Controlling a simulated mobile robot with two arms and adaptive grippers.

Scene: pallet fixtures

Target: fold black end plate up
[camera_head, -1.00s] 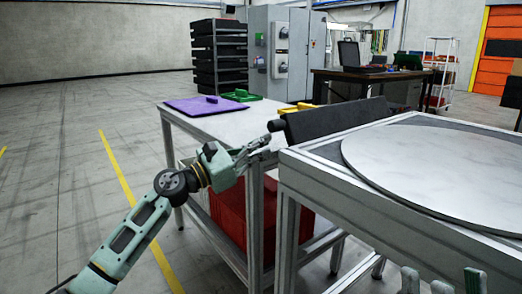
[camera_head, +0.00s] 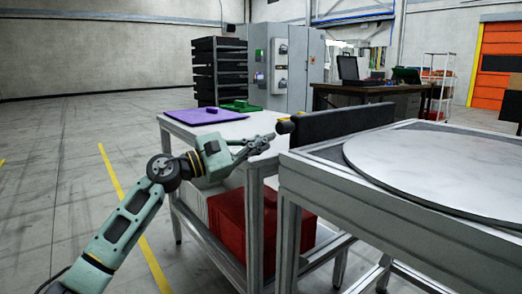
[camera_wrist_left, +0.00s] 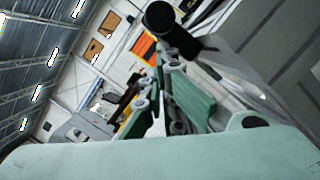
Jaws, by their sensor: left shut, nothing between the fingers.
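The black end plate (camera_head: 345,122) stands up as a long dark panel along the far left edge of the table with the round top. A black round knob (camera_head: 284,127) sticks out at its left end. My left gripper (camera_head: 268,139) is shut and empty, its fingertips just below and left of the knob. I cannot tell whether the fingers touch the knob. My right gripper is not in view.
The pallet table (camera_head: 305,172) with a large round grey disc (camera_head: 440,165) fills the right. Behind it a white-topped table (camera_head: 215,132) carries a purple mat (camera_head: 190,117) and a green tray (camera_head: 240,106), with a red crate (camera_head: 240,225) below. The floor at left is clear.

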